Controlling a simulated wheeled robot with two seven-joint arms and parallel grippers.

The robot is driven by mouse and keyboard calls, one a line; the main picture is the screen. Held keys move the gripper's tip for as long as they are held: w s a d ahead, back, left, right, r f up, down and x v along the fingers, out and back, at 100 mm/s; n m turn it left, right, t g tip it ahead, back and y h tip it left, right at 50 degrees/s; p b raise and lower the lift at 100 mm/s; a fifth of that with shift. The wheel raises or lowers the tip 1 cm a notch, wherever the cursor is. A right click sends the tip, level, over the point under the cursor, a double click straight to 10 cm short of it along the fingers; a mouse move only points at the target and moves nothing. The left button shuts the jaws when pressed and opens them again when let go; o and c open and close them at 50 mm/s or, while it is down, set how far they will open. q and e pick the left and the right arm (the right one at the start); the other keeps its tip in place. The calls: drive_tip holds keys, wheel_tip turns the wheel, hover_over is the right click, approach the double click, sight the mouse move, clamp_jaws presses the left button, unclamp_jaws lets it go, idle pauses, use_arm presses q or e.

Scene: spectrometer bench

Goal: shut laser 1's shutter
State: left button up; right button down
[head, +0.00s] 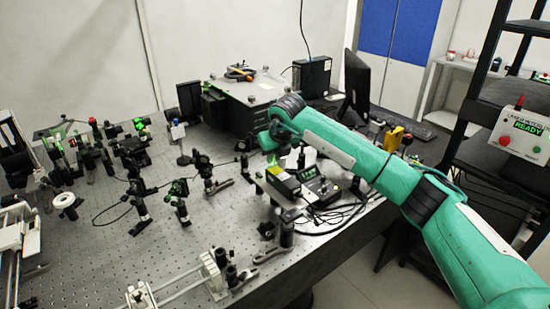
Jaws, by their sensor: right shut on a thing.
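My right arm reaches in from the lower right, and its gripper (272,161) points down at the back end of a small box with a yellow-green top (283,183), which seems to be laser 1. The gripper is shut on a small part there, seemingly the shutter, which the fingers and wrist mostly hide. A green glow shows at the fingertips. I cannot read a label on the box or tell the shutter's position. My left gripper is not in view.
A black controller box (320,189) with cables stands right beside the laser. Posts and optics (180,198) crowd the left of the perforated bench (190,262). A large grey-topped box (246,90) stands behind. A red-button panel (522,127) reading READY hangs at right.

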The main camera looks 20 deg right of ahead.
drive_tip(key=c, duration=1.5)
unclamp_jaws()
drive_tip(key=shift+r, duration=0.1)
